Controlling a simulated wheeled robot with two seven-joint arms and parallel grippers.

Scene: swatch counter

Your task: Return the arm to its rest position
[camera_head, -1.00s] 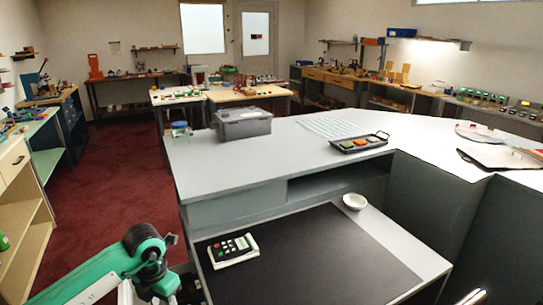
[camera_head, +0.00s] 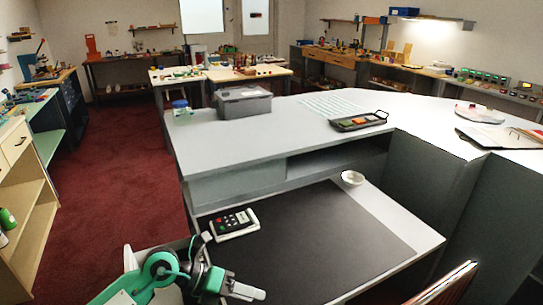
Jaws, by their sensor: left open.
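My left arm enters at the bottom left, with green and dark joints. Its left gripper (camera_head: 241,284) is open, low in front of the dark mat (camera_head: 320,245) on the lower counter. No object shows between its fingers. A white keypad device with coloured buttons (camera_head: 233,224) lies on the mat's left corner, behind the gripper and apart from it. My right gripper is not in view.
The raised grey counter (camera_head: 235,150) holds a grey lidded box (camera_head: 243,103) and a black tray with orange swatches (camera_head: 358,122). A small white bowl (camera_head: 352,178) stands at the mat's back edge. Red floor lies open at left. A slatted brownish shape (camera_head: 447,285) shows bottom right.

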